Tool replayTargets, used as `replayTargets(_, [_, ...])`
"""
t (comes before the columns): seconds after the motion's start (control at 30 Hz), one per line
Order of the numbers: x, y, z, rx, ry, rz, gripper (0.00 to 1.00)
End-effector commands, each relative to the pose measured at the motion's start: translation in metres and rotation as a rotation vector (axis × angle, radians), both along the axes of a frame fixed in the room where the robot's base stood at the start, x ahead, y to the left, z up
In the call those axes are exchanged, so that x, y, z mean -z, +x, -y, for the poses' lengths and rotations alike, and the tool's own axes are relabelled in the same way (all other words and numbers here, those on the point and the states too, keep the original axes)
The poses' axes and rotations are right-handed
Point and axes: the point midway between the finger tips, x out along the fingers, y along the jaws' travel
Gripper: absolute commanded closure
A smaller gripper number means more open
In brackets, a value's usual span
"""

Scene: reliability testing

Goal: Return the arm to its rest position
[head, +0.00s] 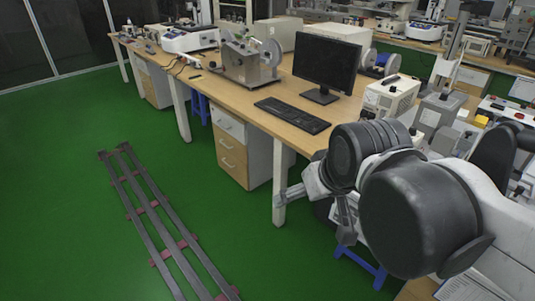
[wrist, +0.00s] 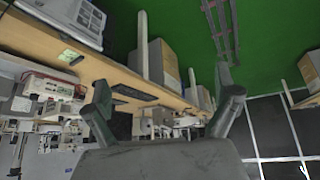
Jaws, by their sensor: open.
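My arm (head: 420,215) reaches in from the right of the head view, in front of the long workbench. My gripper (head: 312,217) is at the arm's end, beside the bench's front edge and near a bench leg in the picture. I cannot tell the exact gap between them. In the wrist view my gripper (wrist: 165,108) shows two dark fingers spread wide apart. It is open, with nothing between the fingers.
The wooden workbench (head: 225,92) bears a monitor (head: 325,62), a keyboard (head: 292,114) and several instruments. A drawer cabinet (head: 232,150) stands below it. The green floor (head: 60,220) at left is clear except for floor rails (head: 165,225).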

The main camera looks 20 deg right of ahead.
Motion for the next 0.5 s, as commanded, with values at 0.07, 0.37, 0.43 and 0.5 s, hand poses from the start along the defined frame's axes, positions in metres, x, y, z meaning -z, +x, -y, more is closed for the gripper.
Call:
replayTargets(0.07, [0.007, -0.011, -0.007, 0.004, 0.014, 0.018, 0.04])
replayTargets(0.37, [0.014, -0.021, -0.012, 0.016, 0.034, 0.039, 0.04])
replayTargets(0.43, [0.014, -0.021, -0.012, 0.016, 0.034, 0.039, 0.04])
replayTargets(0.5, [0.014, -0.021, -0.012, 0.016, 0.034, 0.039, 0.04])
